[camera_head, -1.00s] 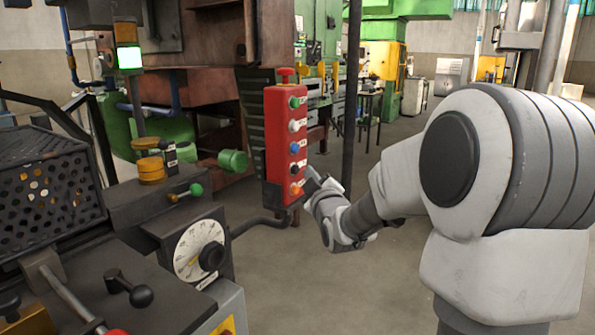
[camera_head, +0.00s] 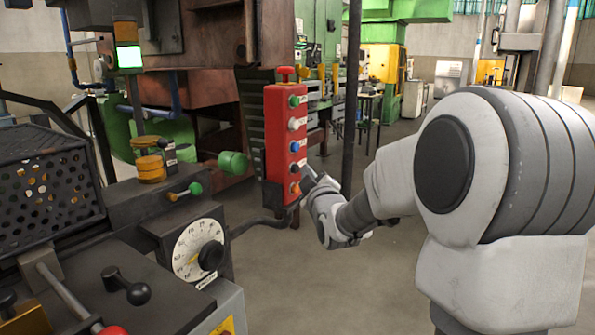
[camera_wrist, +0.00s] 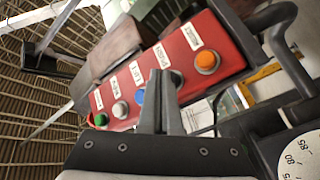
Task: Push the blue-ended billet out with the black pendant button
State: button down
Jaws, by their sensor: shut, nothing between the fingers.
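The red pendant (camera_head: 272,140) hangs upright in the head view, with a column of coloured buttons and a red knob on top. It also fills the middle of the wrist view (camera_wrist: 205,38). The black button (camera_head: 295,169) is second from the bottom, between the blue and orange ones; in the wrist view my fingers partly cover it. My gripper (camera_head: 309,178) is shut and empty, its tips close to the pendant's face near the black button. In the wrist view the fingertips (camera_wrist: 160,76) overlap the blue and black buttons; contact cannot be told. I see no blue-ended billet.
A machine with a white dial (camera_head: 199,249), levers and a perforated guard (camera_head: 45,195) stands at the left. A dark vertical pole (camera_head: 351,95) stands right of the pendant. A lamp (camera_head: 129,57) glows green. The floor at the right is open.

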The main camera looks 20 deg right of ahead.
jog(key=shift+w+a+b, duration=0.3)
jog(key=shift+w+b, duration=0.1)
jog(key=shift+b, duration=0.05)
dwell(0.6)
jog(key=shift+s+d, duration=0.55)
jog(key=shift+s, duration=0.2)
jog(key=shift+s+d, duration=0.8)
jog(key=shift+s, duration=0.2)
jog(key=shift+s+d, duration=0.75)
jog(key=shift+s, duration=0.2)
jog(key=shift+a, duration=0.1)
dwell(1.6)
